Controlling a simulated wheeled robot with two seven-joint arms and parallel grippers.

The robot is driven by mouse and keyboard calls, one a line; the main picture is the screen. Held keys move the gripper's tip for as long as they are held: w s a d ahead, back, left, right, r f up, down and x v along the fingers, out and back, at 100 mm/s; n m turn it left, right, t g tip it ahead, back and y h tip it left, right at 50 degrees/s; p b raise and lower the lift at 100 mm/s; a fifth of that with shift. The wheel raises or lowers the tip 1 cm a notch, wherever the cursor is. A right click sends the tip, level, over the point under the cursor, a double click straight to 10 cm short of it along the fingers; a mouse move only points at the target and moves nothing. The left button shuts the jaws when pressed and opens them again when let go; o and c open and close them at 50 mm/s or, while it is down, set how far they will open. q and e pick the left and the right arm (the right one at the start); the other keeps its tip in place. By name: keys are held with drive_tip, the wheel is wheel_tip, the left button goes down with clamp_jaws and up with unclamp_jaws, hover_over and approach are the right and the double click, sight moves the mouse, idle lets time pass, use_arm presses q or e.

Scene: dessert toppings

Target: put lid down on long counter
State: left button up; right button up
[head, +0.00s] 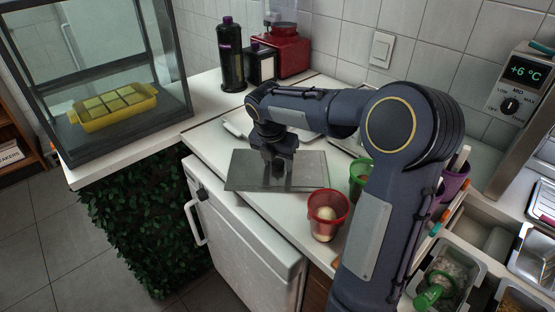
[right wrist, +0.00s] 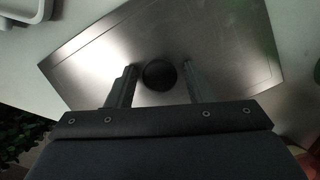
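The lid (head: 240,172) is a flat grey metal sheet with a round black knob. It appears to lie flat on the white long counter (head: 205,147), its near left corner reaching to or slightly past the counter's front edge. My right gripper (head: 277,177) points down over the middle of the lid. In the right wrist view, its fingers (right wrist: 161,74) are spread on either side of the black knob (right wrist: 159,76), with a small gap visible on both sides. The lid (right wrist: 100,60) fills most of that view. My left gripper is not in view.
A red cup (head: 328,214) and a green cup (head: 360,172) stand right of the lid. A dark bottle (head: 230,55) and a red machine (head: 288,50) stand at the back. A glass case (head: 150,85) holds a yellow tray (head: 112,106). Topping bins (head: 450,270) are at right.

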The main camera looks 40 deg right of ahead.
sight(272, 176)
drive_tip(key=shift+o, duration=0.4)
drive_tip(key=shift+r, duration=0.1)
drive_tip(key=shift+r, duration=0.3)
drive_tip(key=p+v, duration=0.2)
drive_tip(key=v, duration=0.9)
drive_tip(key=s+a+f+m+t+y, duration=0.2)
drive_tip(key=s+a+m, duration=0.5)
drive_tip(key=s+m, duration=0.4)
drive_tip(key=s+a+f+m+t+y, duration=0.2)
drive_tip(key=s+a+f+m+y, duration=0.2)
drive_tip(key=m, duration=1)
drive_tip(key=s+a+f, duration=0.2)
drive_tip(key=s+a, duration=0.2)
drive_tip(key=s, duration=0.2)
drive_tip(key=shift+s+f, duration=0.25)
drive_tip(key=shift+s, duration=0.15)
drive_tip(key=shift+a, duration=0.1)
